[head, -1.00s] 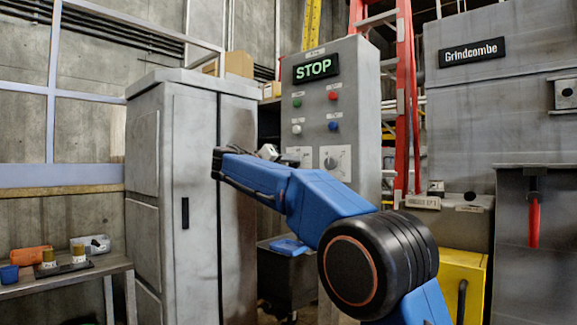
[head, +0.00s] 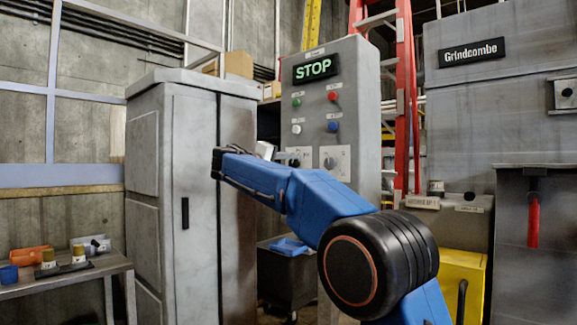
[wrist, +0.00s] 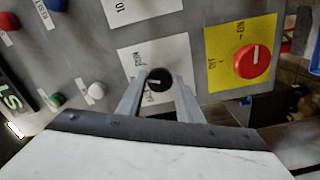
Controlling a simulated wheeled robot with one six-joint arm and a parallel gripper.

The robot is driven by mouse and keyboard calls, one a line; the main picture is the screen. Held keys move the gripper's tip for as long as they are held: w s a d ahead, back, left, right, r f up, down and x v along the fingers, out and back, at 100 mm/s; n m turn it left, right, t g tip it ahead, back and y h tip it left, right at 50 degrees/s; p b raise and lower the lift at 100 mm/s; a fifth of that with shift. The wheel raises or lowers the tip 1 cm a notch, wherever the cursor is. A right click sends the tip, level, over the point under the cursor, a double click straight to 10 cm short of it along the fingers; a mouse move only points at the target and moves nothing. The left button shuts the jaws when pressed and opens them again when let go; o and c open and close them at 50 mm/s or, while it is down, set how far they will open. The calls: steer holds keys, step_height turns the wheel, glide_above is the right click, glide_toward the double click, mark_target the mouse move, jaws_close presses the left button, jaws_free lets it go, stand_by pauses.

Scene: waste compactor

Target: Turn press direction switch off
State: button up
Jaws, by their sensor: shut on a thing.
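The press direction switch is most likely the small black knob (wrist: 158,79) on a white label plate (wrist: 133,65) of the grey panel. The plate's print is too small to read surely. In the wrist view my gripper (wrist: 159,82) has a finger on each side of the knob and is shut on it. The knob shows a short white mark. In the head view my gripper (head: 280,157) is at the left edge of the control panel (head: 345,90), beside the left white plate. My forearm hides part of that area.
The panel display (head: 315,67) reads STOP. Green, red, white and blue buttons sit above the plates. A second plate with a grey knob (head: 330,162) is to the right. A red knob (wrist: 252,60) on a yellow plate shows in the wrist view. A grey cabinet (head: 185,190) stands close left.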

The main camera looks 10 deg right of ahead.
steer(key=shift+n, duration=2)
steer(key=o, duration=1)
steer(key=shift+a, duration=0.1)
steer(key=shift+o, duration=0.2)
steer(key=v, duration=1.7)
steer(key=shift+s+a, duration=0.1)
